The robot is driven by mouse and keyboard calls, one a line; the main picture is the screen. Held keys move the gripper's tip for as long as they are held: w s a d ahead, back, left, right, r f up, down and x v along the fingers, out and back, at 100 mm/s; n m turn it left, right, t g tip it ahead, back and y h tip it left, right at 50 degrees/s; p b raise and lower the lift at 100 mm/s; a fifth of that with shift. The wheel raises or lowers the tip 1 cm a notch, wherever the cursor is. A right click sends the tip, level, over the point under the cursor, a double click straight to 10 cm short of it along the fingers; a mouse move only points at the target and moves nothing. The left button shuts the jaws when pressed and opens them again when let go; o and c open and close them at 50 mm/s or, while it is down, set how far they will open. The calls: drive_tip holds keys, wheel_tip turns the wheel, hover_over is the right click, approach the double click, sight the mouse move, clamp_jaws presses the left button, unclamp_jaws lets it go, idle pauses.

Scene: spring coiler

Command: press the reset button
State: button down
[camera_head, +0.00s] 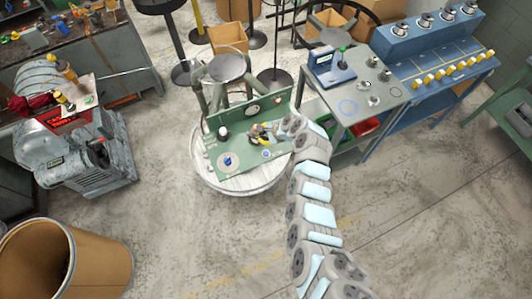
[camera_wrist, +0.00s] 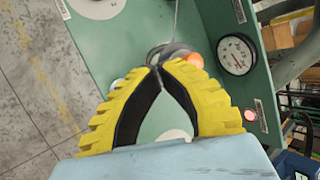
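A green control panel (camera_head: 240,168) with an upright back plate lies on a round pale table. My gripper (camera_wrist: 160,64) has yellow ribbed fingers with dark pads; its tips meet, with nothing visible between them. Just beyond the tips in the wrist view is a round grey part (camera_wrist: 170,51) with an orange glow (camera_wrist: 195,60), partly hidden by the fingers; I cannot tell whether they touch. A small red lit button (camera_wrist: 249,115) is on the back plate, right of the fingers. In the head view my gripper (camera_head: 257,133) is over the panel. No label identifies the reset button.
A round dial gauge (camera_wrist: 236,54) is on the back plate near the fingers. A blue knob (camera_head: 228,160) stands at the panel's front left. The round table (camera_head: 236,183) carries the panel. A grey bench (camera_head: 392,97) stands to the right. The floor in front is clear.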

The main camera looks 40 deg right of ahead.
drive_tip(key=shift+s+a+r+g+y, duration=0.1)
drive_tip(key=shift+s+r+g+y, duration=0.25)
drive_tip(key=shift+s, duration=0.2)
drive_tip(key=shift+f, duration=0.15)
drive_tip(key=b, duration=0.7)
approach(259, 150)
drive_tip(key=x, duration=0.5)
drive_tip(key=shift+w+a+r, duration=0.15)
drive_tip(key=shift+w+r, duration=0.05)
drive_tip(key=shift+r, duration=0.05)
drive_tip(key=shift+f, duration=0.15)
idle(0.6)
drive_tip(key=shift+f, duration=0.25)
drive_tip(key=shift+f+b, duration=0.35)
drive_tip(key=shift+b, duration=0.15)
idle(0.6)
idle(0.4)
drive_tip(key=shift+r+p, duration=0.75)
drive_tip(key=shift+r, duration=0.05)
drive_tip(key=shift+r, duration=0.1)
